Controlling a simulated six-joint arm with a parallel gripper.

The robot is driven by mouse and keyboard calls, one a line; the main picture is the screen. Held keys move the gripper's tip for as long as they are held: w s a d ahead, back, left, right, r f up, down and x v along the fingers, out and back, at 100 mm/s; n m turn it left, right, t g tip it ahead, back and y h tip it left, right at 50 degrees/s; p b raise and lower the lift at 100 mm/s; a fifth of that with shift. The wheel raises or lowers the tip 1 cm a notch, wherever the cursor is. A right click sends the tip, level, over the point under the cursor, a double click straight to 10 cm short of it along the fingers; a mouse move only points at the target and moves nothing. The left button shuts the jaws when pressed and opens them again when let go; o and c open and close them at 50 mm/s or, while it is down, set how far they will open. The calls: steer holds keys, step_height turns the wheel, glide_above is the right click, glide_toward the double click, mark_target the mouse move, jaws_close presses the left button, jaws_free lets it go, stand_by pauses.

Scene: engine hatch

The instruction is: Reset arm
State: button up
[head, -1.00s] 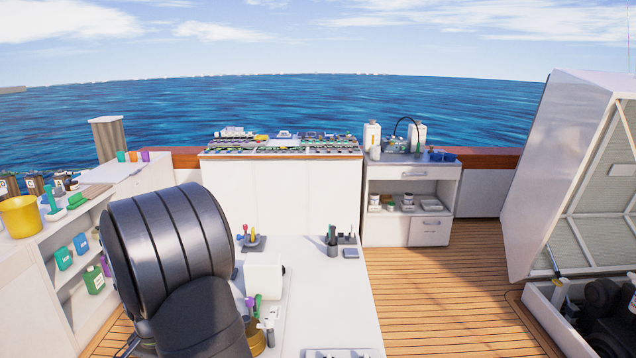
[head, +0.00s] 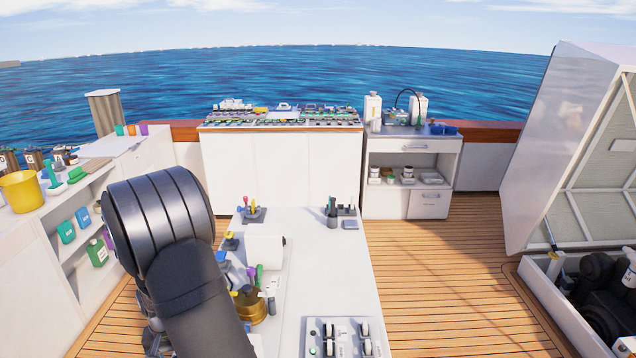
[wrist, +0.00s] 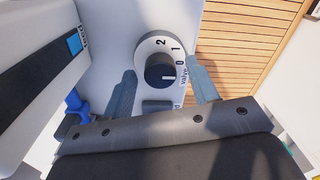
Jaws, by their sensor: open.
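My gripper (wrist: 160,72) shows in the wrist view with its two grey fingers spread apart and nothing held between them. Behind the fingers is a round white dial (wrist: 142,50) with a black knob (wrist: 160,68), marked 0, 1 and 2, with lettering that looks like "valve" beside it. I cannot tell how far the fingers are from the dial. In the head view my dark arm fills the lower left, and it hides my gripper and part of the shelf and floor behind it.
A white workbench (head: 330,265) runs down the middle, with a brass-coloured pot (head: 252,309) and a switch panel (head: 340,337). A shelf unit (head: 45,250) stands left, a drawer cabinet (head: 385,195) at the back, an open hatch lid (head: 560,140) right. The wooden deck (head: 450,290) between is clear.

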steer(key=n, duration=0.7)
steer(key=shift+n, duration=0.3)
steer(key=shift+r, duration=0.8)
steer(key=o, duration=0.9)
steer(key=shift+w, duration=0.1)
steer(key=shift+c, duration=0.2)
steer(key=shift+o, duration=0.8)
steer(key=w+d+r+m+y, duration=0.1)
steer(key=w+d+r+m, duration=0.3)
steer(key=w+r, duration=0.4)
steer(key=shift+d+m+y, duration=0.4)
steer(key=shift+d, duration=0.15)
steer(key=w+d+r+m+t+y, duration=0.2)
steer(key=w+d+r+m, duration=0.55)
steer(key=d+r, duration=0.35)
steer(key=w+a+x, duration=0.1)
steer(key=x, duration=0.8)
steer(key=shift+a+n, duration=0.2)
steer(key=shift+n, duration=0.25)
